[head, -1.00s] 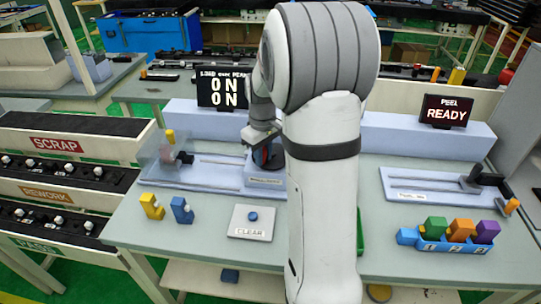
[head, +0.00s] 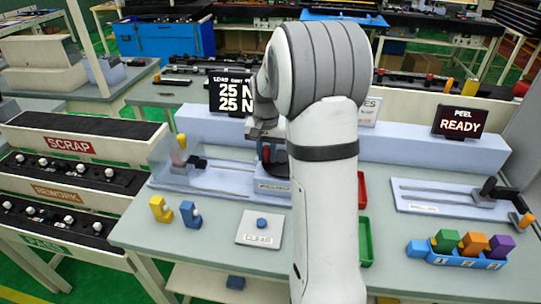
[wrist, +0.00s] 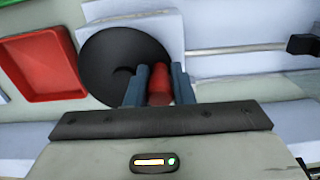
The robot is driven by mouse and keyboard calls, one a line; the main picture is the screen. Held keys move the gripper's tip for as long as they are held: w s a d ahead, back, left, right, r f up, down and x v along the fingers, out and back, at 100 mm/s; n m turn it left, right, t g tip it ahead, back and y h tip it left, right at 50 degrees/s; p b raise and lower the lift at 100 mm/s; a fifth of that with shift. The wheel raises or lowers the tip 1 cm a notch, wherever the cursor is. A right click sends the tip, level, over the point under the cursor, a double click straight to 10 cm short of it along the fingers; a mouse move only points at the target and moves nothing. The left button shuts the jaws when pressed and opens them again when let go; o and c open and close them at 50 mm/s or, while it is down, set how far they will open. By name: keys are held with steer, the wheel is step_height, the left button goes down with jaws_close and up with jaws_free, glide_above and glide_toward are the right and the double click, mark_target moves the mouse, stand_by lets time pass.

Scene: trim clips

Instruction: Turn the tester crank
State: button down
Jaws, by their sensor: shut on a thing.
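The load tester (head: 215,178) stands at the back left of the bench, with two rails and a dark sliding block (head: 197,163) at its left. Its crank is a black disc (wrist: 105,65) with a red handle (wrist: 158,88), clear in the wrist view. My gripper (wrist: 160,85) is shut on the red handle, one blue-grey finger on each side. In the head view my gripper (head: 268,150) is at the tester's right end, partly hidden by my arm. The display (head: 233,95) above shows 25 N on both lines.
A CLEAR button plate (head: 262,226) and yellow (head: 160,208) and blue (head: 190,214) clips lie in front. Red (wrist: 42,68) and green (head: 365,242) trays are beside my arm. A peel tester (head: 440,195) and a block rack (head: 455,258) stand at right.

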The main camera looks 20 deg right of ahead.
steer(key=m, duration=0.1)
steer(key=w+d+m, duration=0.1)
steer(key=m, duration=0.1)
steer(key=shift+w+r+m, duration=0.15)
steer(key=shift+w+m, duration=0.05)
steer(key=shift+m, duration=0.1)
steer(key=m, duration=0.2)
steer(key=shift+w+d+m, duration=0.35)
steer(key=shift+d+m, duration=0.05)
steer(key=m, duration=0.2)
steer(key=d+m, duration=0.1)
steer(key=shift+w, duration=0.25)
steer(key=shift+d+m, duration=0.25)
steer(key=shift+m, duration=0.5)
steer(key=shift+d+m, duration=0.25)
steer(key=shift+m, duration=0.5)
steer(key=shift+f, duration=0.2)
steer(key=c, duration=1.3)
jaws_free()
steer(key=shift+o, duration=0.2)
steer(key=shift+r, duration=0.1)
step_height(320, 180, up, 8)
